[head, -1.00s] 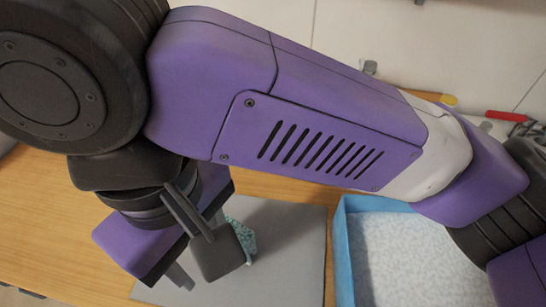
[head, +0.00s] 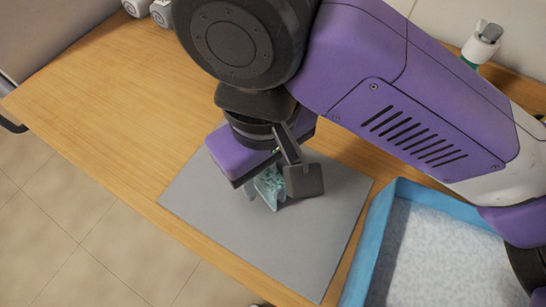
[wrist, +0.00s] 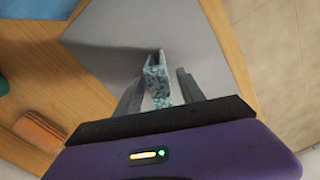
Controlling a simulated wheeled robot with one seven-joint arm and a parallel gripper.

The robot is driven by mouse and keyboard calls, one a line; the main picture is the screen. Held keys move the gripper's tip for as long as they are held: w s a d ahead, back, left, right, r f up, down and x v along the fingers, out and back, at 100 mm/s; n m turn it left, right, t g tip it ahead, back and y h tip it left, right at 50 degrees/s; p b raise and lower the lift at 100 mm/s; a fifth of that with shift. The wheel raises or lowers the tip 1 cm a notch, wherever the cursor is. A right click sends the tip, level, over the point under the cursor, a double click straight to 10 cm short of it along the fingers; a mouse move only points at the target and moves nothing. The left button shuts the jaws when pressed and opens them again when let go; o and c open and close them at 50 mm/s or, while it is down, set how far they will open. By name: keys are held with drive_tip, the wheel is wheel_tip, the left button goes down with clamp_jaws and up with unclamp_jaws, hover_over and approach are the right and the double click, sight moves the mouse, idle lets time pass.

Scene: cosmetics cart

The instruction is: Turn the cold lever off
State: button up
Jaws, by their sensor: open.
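No cold lever or tap shows in either view. My gripper (head: 280,183) is open, low over a grey mat (head: 310,255) on a wooden table. A teal speckled block-like thing (head: 268,188) is at the jaws, partly hidden by them in the head view. In the wrist view, the teal thing (wrist: 157,72) lies between the two spread fingers of my gripper (wrist: 158,88), with a gap on each side. I cannot tell whether it touches the mat.
A blue-walled box (head: 383,228) with a pale inside stands right of the mat. A white-topped bottle (head: 482,42) stands at the back right, and white containers (head: 161,12) at the back left. An orange item (wrist: 40,130) shows in the wrist view. The table's left is clear.

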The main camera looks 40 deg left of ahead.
drive_tip(key=shift+f, duration=0.65)
clamp_jaws()
drive_tip(key=shift+r, duration=0.15)
